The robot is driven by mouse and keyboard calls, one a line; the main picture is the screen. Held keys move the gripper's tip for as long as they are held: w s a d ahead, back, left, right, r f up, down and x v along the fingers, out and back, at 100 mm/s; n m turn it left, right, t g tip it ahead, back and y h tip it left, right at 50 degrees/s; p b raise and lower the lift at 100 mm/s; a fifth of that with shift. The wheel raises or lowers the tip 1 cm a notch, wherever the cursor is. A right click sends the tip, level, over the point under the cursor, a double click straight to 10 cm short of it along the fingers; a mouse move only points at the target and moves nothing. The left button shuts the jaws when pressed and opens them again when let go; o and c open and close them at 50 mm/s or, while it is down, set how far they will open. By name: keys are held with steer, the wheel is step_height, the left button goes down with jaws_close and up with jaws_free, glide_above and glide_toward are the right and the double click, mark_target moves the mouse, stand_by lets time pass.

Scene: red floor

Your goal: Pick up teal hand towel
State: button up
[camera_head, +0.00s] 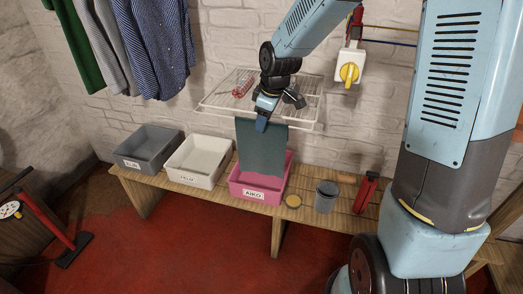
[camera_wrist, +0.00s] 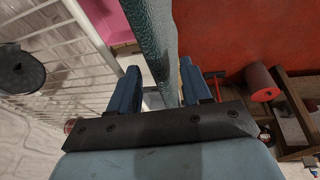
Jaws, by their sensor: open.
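The teal hand towel (camera_head: 262,150) hangs flat over the front of the white wire rack, with its lower end in front of the pink bin. In the wrist view the towel (camera_wrist: 158,35) is seen nearly edge-on, running down between my two blue fingers. My gripper (camera_head: 262,124) is at the towel's upper edge. The wrist view shows my gripper (camera_wrist: 158,70) open, with one finger on each side of the towel and a gap beside the left finger. Whether the right finger touches the cloth cannot be told.
The wire rack (camera_head: 222,104) holds a red-and-white item (camera_head: 242,87) and a dark item (camera_head: 294,97). Below, a wooden bench carries a grey bin (camera_head: 128,158), a white bin (camera_head: 181,177), the pink bin (camera_head: 240,193), a yellow lid (camera_head: 292,201), a grey cup (camera_head: 326,197) and a red object (camera_head: 367,192).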

glide_above(262, 148)
steer(key=w, duration=0.1)
step_height(262, 148, down, 6)
steer(key=shift+w+a, duration=0.2)
steer(key=shift+a, duration=0.05)
stand_by(0.5)
jaws_close()
stand_by(0.3)
